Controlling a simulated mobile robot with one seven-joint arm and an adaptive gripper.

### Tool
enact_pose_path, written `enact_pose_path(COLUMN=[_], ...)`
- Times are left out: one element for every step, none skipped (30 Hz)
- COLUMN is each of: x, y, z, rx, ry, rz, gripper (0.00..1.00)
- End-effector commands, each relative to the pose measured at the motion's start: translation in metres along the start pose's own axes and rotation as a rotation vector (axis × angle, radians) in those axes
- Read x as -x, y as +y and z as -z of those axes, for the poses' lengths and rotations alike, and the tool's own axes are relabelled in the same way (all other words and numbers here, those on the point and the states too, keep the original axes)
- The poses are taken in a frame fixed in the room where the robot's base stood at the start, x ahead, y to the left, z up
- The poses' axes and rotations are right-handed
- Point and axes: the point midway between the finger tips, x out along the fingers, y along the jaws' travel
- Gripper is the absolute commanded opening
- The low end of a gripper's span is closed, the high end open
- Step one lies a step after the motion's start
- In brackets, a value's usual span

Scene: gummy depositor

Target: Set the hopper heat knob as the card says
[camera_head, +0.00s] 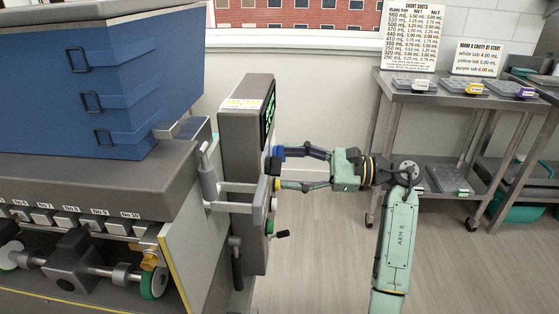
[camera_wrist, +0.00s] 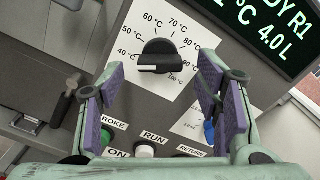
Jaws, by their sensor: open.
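The hopper heat knob (camera_wrist: 165,52) is black and sits on a white dial plate (camera_wrist: 132,48) marked from 40 °C up to about 100 °C. A pale bar shows along its lower edge; I cannot tell which mark it points at. My gripper (camera_wrist: 162,88) is open, with one finger on each side below the knob, apart from it and empty.
A green-lit display (camera_wrist: 265,30) is above right of the dial. Buttons labelled STROKE, RUN (camera_wrist: 145,150), ON and RETURN lie below it. A lever (camera_head: 283,234) sticks out low on the box. A "short shots" card (camera_head: 411,35) stands on a steel table at right.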

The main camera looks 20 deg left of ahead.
Motion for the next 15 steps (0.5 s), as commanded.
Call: enact_pose_path(x=[-0.009, -0.013, -0.018, -0.021, -0.023, -0.026, -0.027, -0.029, -0.03, -0.03, -0.03, -0.031, -0.03, -0.03, -0.03], y=[-0.001, -0.001, -0.001, 0.0, 0.0, 0.0, 0.0, 0.0, 0.0, 0.0, 0.0, 0.0, 0.0, 0.0, 0.0], z=[-0.003, -0.002, -0.002, -0.002, -0.001, -0.001, -0.001, -0.001, -0.001, -0.001, -0.001, 0.0, 0.0, 0.0, 0.0], rx=[0.0, 0.0, -0.001, -0.001, -0.001, 0.0, 0.0, 0.0, 0.0, 0.001, 0.001, 0.001, 0.001, 0.001, 0.0], ry=[-0.002, -0.002, -0.002, -0.002, -0.001, -0.001, -0.001, -0.001, -0.001, -0.001, 0.0, 0.0, 0.0, 0.0, 0.0], rz=[-0.001, -0.002, -0.002, -0.002, -0.001, 0.0, 0.0, 0.0, 0.001, 0.001, 0.001, 0.001, 0.001, 0.001, 0.001], gripper=[0.58, 0.58, 0.58, 0.58, 0.58, 0.58, 0.58, 0.58, 0.58, 0.58, 0.58, 0.58, 0.58, 0.58, 0.58])
